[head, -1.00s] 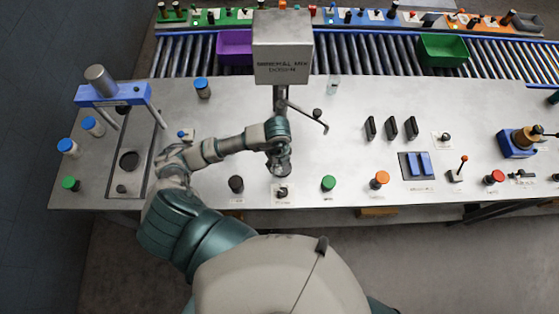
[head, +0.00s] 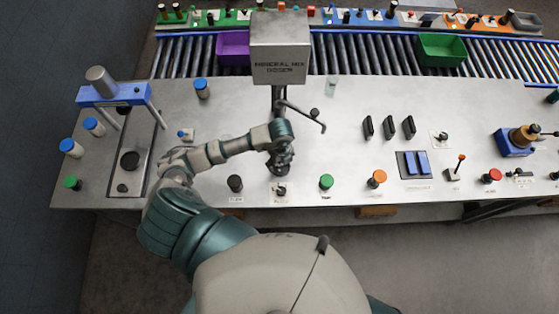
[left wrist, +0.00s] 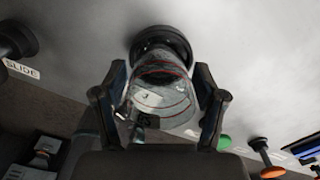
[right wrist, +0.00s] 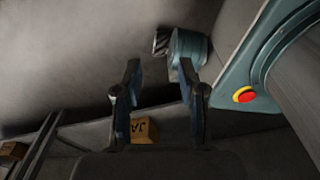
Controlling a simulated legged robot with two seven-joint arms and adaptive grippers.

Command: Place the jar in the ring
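The jar (left wrist: 160,98) is clear with thin red lines and shows between the two fingers of my left gripper (left wrist: 163,100) in the left wrist view. The fingers press against its sides. Its far end overlaps the dark round ring (left wrist: 160,38), and I cannot tell whether it is seated inside. In the head view my left gripper (head: 281,152) is under the dosing box, just above the dark ring (head: 279,169); the jar is mostly hidden there. My right gripper (right wrist: 160,92) is open and empty, off the bench over the floor.
The grey dosing box (head: 280,55) stands over the ring, with a lever (head: 304,115) to its right. A black knob (head: 235,183) and a green button (head: 326,182) sit at the bench's front edge. Another clear jar (head: 332,86) stands farther back. The bench (head: 345,150) is clear right of the ring.

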